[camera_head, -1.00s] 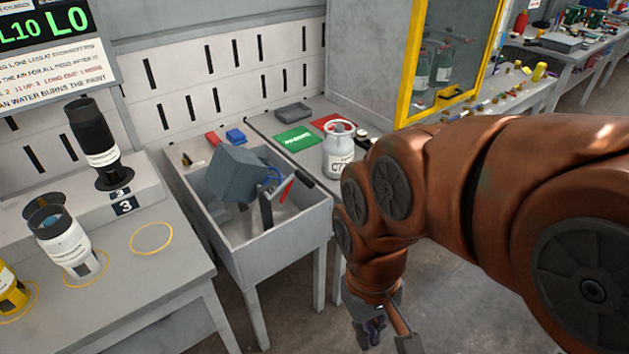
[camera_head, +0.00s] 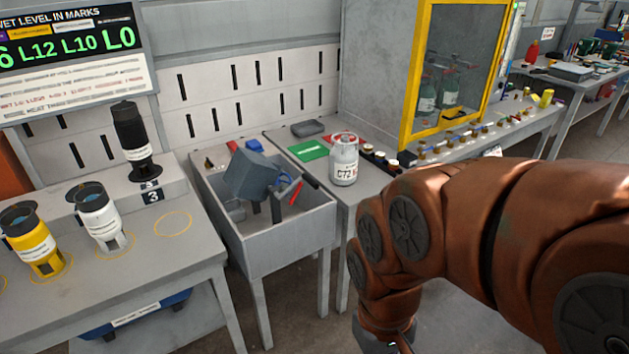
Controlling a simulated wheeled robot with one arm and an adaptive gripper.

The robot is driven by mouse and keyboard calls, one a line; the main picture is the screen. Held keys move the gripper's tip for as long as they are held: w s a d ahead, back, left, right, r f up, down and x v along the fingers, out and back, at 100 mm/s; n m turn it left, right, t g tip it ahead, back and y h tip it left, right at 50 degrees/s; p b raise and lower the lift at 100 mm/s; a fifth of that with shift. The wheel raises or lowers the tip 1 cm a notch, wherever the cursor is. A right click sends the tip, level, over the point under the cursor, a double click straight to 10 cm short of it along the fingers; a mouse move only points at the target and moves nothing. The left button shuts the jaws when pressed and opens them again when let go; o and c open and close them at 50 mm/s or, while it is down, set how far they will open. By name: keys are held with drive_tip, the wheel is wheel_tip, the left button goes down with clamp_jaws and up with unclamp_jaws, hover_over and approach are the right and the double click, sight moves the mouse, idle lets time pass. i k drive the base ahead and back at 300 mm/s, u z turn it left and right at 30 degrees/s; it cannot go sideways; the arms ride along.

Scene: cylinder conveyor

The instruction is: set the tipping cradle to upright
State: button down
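The tipping cradle looks to be the tilted blue-grey box (camera_head: 252,177) inside the grey open basin (camera_head: 268,262). It leans well over to one side and is not upright. A lever with a red part (camera_head: 296,192) and a dark grip stands at its right, over the basin. My arm comes in from the right and bends down in front of the bench at the basin's right. My gripper's fingers are below the bottom edge of the picture, so their state is hidden. Nothing of my arm touches the cradle.
A white canister marked C72 (camera_head: 344,160) stands on the bench right of the basin, near a green mat (camera_head: 308,150). On the left table are a yellow cup (camera_head: 32,243), a white cup (camera_head: 99,220) and a black container (camera_head: 133,142). A yellow-framed cabinet (camera_head: 407,90) stands behind.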

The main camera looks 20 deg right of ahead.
sight(249, 175)
drive_tip(key=u, duration=0.35)
drive_tip(key=i, duration=1.2)
drive_tip(key=z, duration=0.3)
